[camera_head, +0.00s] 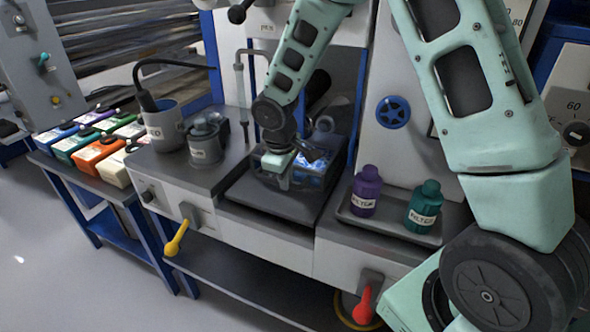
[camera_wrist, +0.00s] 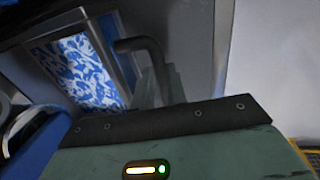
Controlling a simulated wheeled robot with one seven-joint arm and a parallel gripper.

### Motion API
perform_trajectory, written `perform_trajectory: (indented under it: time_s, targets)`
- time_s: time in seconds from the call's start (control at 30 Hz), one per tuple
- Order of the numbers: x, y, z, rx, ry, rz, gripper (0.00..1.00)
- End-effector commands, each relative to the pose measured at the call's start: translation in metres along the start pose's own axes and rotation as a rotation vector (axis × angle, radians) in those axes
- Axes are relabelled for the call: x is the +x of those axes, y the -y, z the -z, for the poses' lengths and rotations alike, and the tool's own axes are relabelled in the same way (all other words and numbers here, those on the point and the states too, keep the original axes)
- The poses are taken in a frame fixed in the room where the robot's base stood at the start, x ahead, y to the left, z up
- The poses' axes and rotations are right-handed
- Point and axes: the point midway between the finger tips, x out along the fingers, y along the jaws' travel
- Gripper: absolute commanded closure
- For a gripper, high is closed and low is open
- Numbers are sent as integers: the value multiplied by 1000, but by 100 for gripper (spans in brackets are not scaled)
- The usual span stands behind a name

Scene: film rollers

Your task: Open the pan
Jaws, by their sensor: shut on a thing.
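The pan (camera_head: 268,165) looks like a small grey, partly see-through box on a dark square platform in the middle of the bench. A blue-and-white patterned surface shows at its right side, and also in the wrist view (camera_wrist: 82,68). A dark bent handle (camera_wrist: 143,48) stands right in front of my gripper in the wrist view. My gripper is shut on what seems to be this handle; the fingertips are mostly hidden.
A purple bottle (camera_head: 367,190) and a teal bottle (camera_head: 425,205) stand on a tray at the right. A grey pot (camera_head: 166,125) and a smaller canister (camera_head: 206,140) stand at the left. Yellow (camera_head: 177,238) and red (camera_head: 363,306) levers hang from the bench front.

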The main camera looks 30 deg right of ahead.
Motion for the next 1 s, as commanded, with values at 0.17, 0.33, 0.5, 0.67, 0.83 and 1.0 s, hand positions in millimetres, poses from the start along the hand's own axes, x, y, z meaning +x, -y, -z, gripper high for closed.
perform_trajectory:
  time_s: [0.17, 0.33, 0.5, 0.67, 0.83, 1.0]
  targets:
    - [-6, 45, 1, -7, -1, 0, 100]
    - [-12, 73, 1, -5, 0, 0, 100]
    - [-16, 87, 1, -2, 0, 0, 100]
    - [-17, 90, 1, 0, 1, 1, 100]
    - [-17, 89, 1, 0, 1, 1, 100]
    - [-17, 89, 1, 0, 1, 0, 64]
